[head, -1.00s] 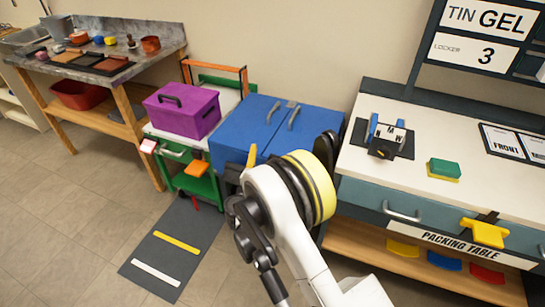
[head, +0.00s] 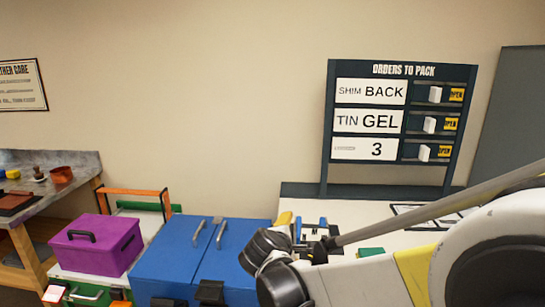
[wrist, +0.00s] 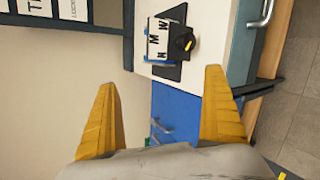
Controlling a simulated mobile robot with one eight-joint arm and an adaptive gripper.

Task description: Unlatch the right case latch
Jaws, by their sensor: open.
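A blue case or cabinet (head: 178,252) with two lids and two grey handles stands at the lower middle of the head view. A black latch-like part (head: 210,292) sits at the front edge of its right half, and another black part is at the bottom edge further left. My gripper shows two yellow fingers (wrist: 160,79) spread apart and empty in the wrist view. One yellow fingertip (head: 284,218) shows in the head view, right of the blue case; my arm hides the rest. Blue surface (wrist: 175,112) with handles shows beyond the fingers in the wrist view.
A purple box (head: 95,248) stands left of the blue case. The white packing table (head: 345,212) is on the right, with the order board (head: 400,125) behind it. A black-and-white lettered block (wrist: 165,42) sits on the table. My arm covers much of the lower right.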

